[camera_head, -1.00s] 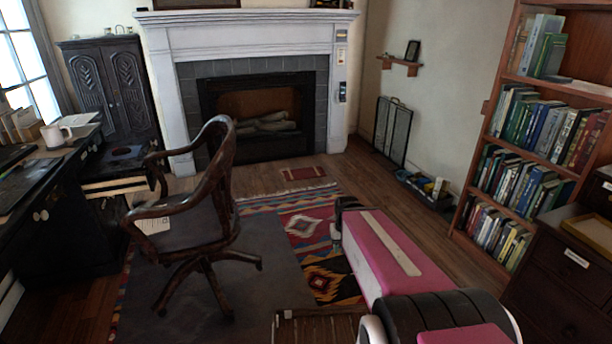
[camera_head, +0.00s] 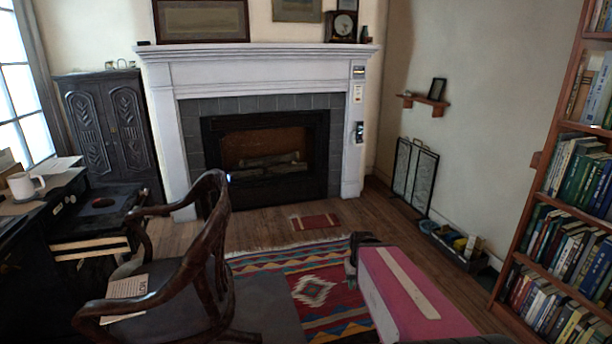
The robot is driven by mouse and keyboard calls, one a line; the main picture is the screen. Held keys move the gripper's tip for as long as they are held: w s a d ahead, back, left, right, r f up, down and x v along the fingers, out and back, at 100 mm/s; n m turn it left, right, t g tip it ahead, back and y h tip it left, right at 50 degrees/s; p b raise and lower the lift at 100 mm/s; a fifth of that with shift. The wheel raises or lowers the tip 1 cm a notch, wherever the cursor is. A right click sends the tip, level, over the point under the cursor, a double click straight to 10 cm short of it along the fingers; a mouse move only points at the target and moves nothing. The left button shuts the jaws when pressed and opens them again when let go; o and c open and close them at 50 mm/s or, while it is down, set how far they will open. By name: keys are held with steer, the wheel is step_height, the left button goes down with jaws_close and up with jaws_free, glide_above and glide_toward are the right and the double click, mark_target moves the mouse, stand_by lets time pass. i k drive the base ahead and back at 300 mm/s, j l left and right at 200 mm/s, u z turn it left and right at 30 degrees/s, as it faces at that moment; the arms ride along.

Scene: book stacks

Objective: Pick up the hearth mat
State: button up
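My pink arm reaches forward from the bottom right. My gripper (camera_head: 353,262) shows as a dark end at the far tip of the arm, over the rug's right side. It appears nearer to me than the mat and apart from it. The arm hides most of the gripper, so its fingers cannot be made out.
A wooden armchair (camera_head: 207,250) stands on the left by the dark desk (camera_head: 35,245). The fireplace (camera_head: 268,150) is behind the mat. A fire screen (camera_head: 412,178), a low box of items (camera_head: 455,245) and a bookshelf (camera_head: 535,170) line the right. Floor around the mat is clear.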

mark_target(320, 221)
steer(key=i+l+z, duration=0.1)
steer(key=i, duration=3)
